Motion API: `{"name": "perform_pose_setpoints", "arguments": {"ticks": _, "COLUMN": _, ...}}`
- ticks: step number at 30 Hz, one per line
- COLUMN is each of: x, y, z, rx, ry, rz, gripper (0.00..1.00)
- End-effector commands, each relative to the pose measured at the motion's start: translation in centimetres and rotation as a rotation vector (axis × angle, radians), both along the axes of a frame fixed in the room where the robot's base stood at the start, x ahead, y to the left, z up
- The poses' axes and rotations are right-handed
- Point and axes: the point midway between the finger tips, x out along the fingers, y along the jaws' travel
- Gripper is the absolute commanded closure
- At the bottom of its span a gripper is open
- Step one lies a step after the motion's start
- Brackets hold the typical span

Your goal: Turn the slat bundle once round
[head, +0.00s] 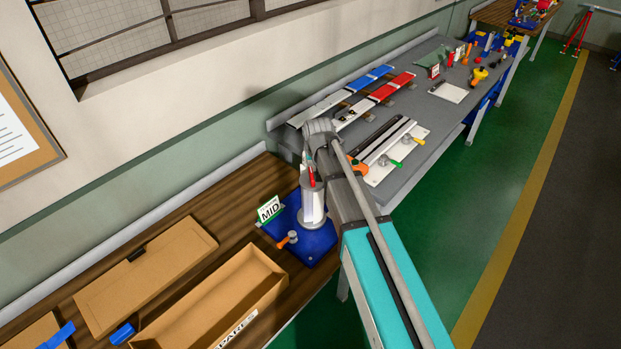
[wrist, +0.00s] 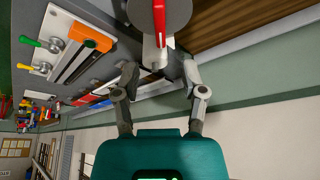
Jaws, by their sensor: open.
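An upright pale cylinder-like piece (head: 313,205) with a red strip at its top stands on a round grey base on a blue plate (head: 318,238). It may be the slat bundle, but I cannot tell its separate slats. In the wrist view a grey disc (wrist: 178,12), a red strip (wrist: 159,30) and a white part show at the top. My gripper (wrist: 160,72) is open, its fingers on either side of the line of the white part. I cannot tell whether they touch it. In the head view my arm partly hides this spot.
A MID card (head: 269,209) and an orange-handled clamp (head: 288,239) are close by. An open cardboard box (head: 215,305) and a flat brown lid (head: 146,273) lie on the wooden bench. The grey bench (head: 440,110) holds blue and red slats (head: 388,88) and a white fixture plate.

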Motion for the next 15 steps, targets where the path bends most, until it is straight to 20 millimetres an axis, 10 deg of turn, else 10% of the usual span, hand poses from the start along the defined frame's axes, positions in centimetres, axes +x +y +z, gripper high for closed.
{"name": "perform_pose_setpoints", "arguments": {"ticks": 15, "x": 1.7, "y": 0.4, "z": -4.3, "rx": 0.0, "ry": 0.0, "rz": 0.001, "gripper": 0.46}}
